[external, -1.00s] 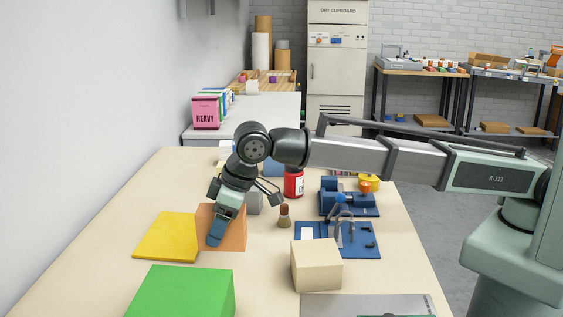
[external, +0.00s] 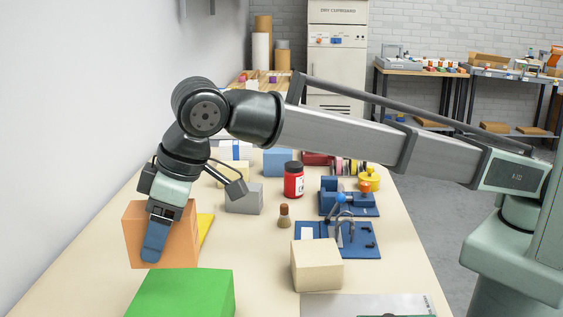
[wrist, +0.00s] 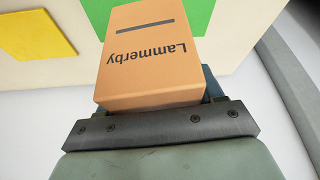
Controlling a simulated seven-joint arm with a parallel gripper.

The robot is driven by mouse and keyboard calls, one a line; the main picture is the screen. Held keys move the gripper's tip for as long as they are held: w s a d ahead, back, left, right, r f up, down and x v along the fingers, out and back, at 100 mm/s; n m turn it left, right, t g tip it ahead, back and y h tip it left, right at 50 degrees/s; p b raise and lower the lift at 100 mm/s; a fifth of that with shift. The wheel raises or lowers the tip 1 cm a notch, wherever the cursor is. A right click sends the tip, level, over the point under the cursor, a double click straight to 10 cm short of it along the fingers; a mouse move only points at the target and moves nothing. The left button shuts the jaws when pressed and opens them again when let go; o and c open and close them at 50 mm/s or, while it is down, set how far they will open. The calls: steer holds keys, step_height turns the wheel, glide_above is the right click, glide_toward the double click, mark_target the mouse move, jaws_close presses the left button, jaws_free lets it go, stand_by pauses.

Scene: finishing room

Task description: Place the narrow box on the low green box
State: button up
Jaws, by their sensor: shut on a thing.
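The narrow box is orange-brown, with "Lammerby" printed on it in the wrist view (wrist: 150,55); it also shows in the external view (external: 185,230). My gripper (external: 155,243) is shut on it, one finger visible across its near face. The box looks upright and raised, in front of the yellow slab. The low green box (external: 185,292) lies at the front left of the table, nearer the camera than the held box. In the wrist view the green box (wrist: 205,14) shows beyond the held box, partly hidden by it.
A flat yellow block (external: 205,229) lies partly hidden behind the held box. A cream block (external: 316,266) stands to the right of the green box. A small brown-topped bottle (external: 284,217), a red jar (external: 293,181) and blue fixtures (external: 350,240) stand farther right. The table between the green and cream blocks is clear.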

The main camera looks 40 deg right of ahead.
mark_target(187, 225)
steer(key=shift+w+m, duration=0.2)
steer(key=shift+m, duration=0.4)
steer(key=shift+d+f+m+h, duration=0.1)
steer(key=shift+f+m+h, duration=0.2)
steer(key=shift+f, duration=4.75)
steer(key=shift+f, duration=0.2)
steer(key=o, duration=1.1)
steer(key=shift+o, duration=0.2)
steer(key=v, duration=1.2)
steer(key=shift+s+r, duration=0.15)
